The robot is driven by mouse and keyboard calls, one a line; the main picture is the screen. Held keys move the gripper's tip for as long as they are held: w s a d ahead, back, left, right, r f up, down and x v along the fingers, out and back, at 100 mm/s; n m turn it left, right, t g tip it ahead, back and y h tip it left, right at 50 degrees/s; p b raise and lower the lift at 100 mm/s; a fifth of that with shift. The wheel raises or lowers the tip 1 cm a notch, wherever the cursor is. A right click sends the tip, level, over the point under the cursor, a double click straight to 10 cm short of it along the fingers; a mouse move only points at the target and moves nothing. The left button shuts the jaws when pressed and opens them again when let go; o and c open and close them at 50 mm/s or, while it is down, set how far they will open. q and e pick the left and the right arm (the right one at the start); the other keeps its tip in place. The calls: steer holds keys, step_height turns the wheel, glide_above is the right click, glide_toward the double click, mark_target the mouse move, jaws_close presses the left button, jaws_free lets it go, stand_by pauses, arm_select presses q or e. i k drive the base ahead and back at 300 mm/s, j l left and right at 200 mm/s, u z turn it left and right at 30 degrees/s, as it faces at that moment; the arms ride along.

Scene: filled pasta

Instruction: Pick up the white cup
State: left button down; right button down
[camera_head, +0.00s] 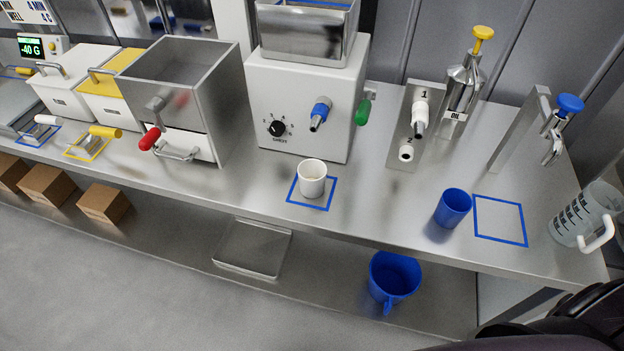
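The white cup (312,182) stands upright on the steel counter, inside a blue square outline, in front of the white machine with the black dial. It looks empty from above, and nothing touches it. Neither of my grippers shows in the head view. A dark part at the lower right corner seems to be part of my own body.
The white machine (303,105) stands close behind the cup. A blue cup (452,208) stands to the right, beside an empty blue outline (499,220). A clear measuring jug (585,214) is at the right end. The counter between the cups is clear.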

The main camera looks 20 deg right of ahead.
mark_target(312, 173)
steer(key=j+z, duration=0.3)
steer(key=j, duration=0.15)
steer(key=k+j+z, duration=0.1)
steer(key=j+z, duration=0.15)
steer(key=j, duration=0.15)
steer(key=k+j+z, duration=0.1)
steer(key=j+z, duration=0.2)
steer(key=j, duration=0.15)
steer(key=k+j+z, duration=0.25)
steer(key=j, duration=0.15)
steer(key=i, duration=0.1)
